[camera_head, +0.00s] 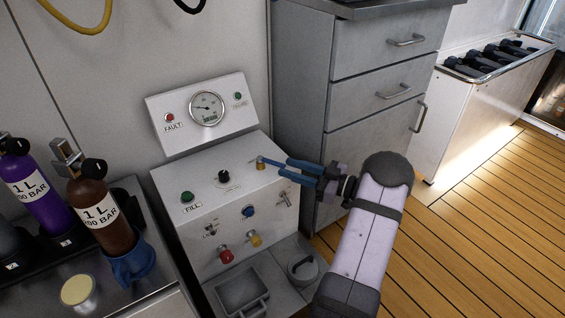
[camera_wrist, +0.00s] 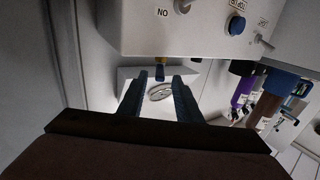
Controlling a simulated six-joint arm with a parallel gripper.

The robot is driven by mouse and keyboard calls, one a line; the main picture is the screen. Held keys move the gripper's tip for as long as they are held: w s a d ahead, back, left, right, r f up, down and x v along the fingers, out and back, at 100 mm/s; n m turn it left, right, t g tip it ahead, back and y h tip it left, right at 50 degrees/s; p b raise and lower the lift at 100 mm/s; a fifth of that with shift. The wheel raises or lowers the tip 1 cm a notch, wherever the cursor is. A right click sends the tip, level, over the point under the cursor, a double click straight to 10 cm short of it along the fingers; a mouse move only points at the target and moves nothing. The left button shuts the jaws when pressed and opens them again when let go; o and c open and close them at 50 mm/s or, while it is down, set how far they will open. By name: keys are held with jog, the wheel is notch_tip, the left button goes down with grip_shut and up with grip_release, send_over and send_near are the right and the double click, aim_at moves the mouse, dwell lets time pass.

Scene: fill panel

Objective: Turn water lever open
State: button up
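The fill panel (camera_head: 205,235) is a white box with a sloping top and a gauge board behind it. A small brass-and-blue fitting (camera_head: 261,163), which looks like the water lever, sits on the top near its right edge; its label is not readable. My gripper (camera_head: 283,167) reaches in from the right with its two blue fingers apart, tips just beside the fitting. In the wrist view the fitting (camera_wrist: 160,73) appears between and beyond the open fingers (camera_wrist: 159,86). I cannot tell whether a finger touches it.
A silver toggle (camera_head: 284,199), a blue knob (camera_head: 248,211), and red (camera_head: 226,254) and yellow (camera_head: 255,239) fittings stick out of the panel front. The gauge (camera_head: 206,108) stands behind. Two bottles, purple (camera_head: 32,190) and brown (camera_head: 101,212), stand left. Grey drawers (camera_head: 385,60) rise behind my gripper.

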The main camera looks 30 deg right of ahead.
jog(key=shift+v, duration=1.05)
jog(key=shift+d+r+p, duration=0.15)
jog(key=shift+r+p, duration=0.05)
jog(key=shift+p, duration=0.2)
grip_shut()
jog(key=s+d+r+m+t+h+p, duration=0.1)
jog(key=s+d+r+m+h+p, duration=0.15)
jog(key=s+m+p, duration=0.35)
jog(key=s+a+f+n+h+p, duration=0.1)
jog(key=s+a+f+n, duration=0.2)
jog(key=a+n, duration=0.5)
jog(key=n, duration=1.3)
jog(key=shift+t, duration=0.4)
